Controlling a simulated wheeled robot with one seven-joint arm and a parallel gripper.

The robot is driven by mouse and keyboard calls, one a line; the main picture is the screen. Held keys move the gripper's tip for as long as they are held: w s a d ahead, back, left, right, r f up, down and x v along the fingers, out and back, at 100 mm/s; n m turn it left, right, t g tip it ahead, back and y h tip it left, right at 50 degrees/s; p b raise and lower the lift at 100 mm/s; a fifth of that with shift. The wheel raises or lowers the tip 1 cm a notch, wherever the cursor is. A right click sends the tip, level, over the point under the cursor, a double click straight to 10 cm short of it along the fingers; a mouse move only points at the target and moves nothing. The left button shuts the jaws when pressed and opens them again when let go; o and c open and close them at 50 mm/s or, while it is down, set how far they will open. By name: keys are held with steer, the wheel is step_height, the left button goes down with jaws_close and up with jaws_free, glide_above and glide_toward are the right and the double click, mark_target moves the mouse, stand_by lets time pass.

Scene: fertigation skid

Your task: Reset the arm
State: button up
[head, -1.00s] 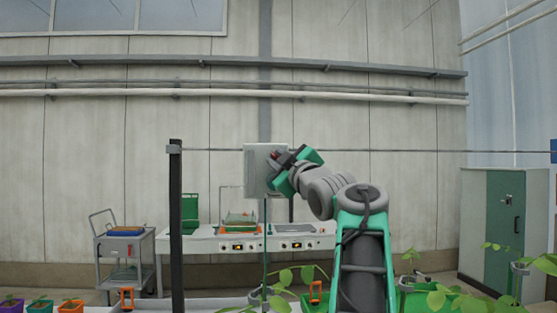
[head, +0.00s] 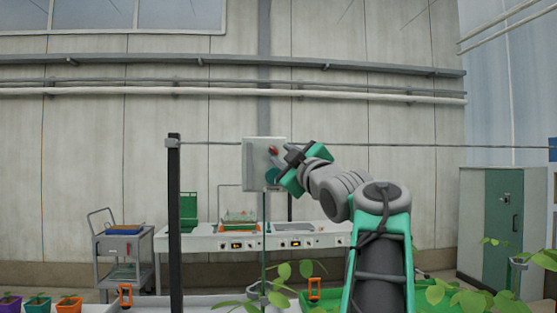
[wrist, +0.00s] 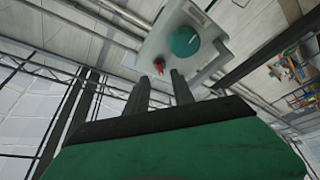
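My gripper (head: 284,151) is just right of a pale grey control box (head: 256,160) on a post. Its two dark fingers stand apart in the wrist view (wrist: 159,77), with nothing between them. The box face carries a red knob (head: 272,150) and a round teal dial (head: 272,176) below it. In the wrist view the box (wrist: 158,47) lies beyond the fingertips, with the red knob (wrist: 159,66) past the gap and the teal dial (wrist: 185,41) to its right. The fingers appear clear of the box. My arm reaches up from the lower right.
A dark upright post (head: 175,220) stands left of the box, with a wire at its top. Behind are a white bench (head: 200,243), a grey cart (head: 123,255) and a green cabinet (head: 503,215). Space above the arm is open.

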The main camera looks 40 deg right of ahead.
steer(key=v, duration=0.3)
steer(key=shift+s+f, duration=0.1)
steer(key=shift+s, duration=0.05)
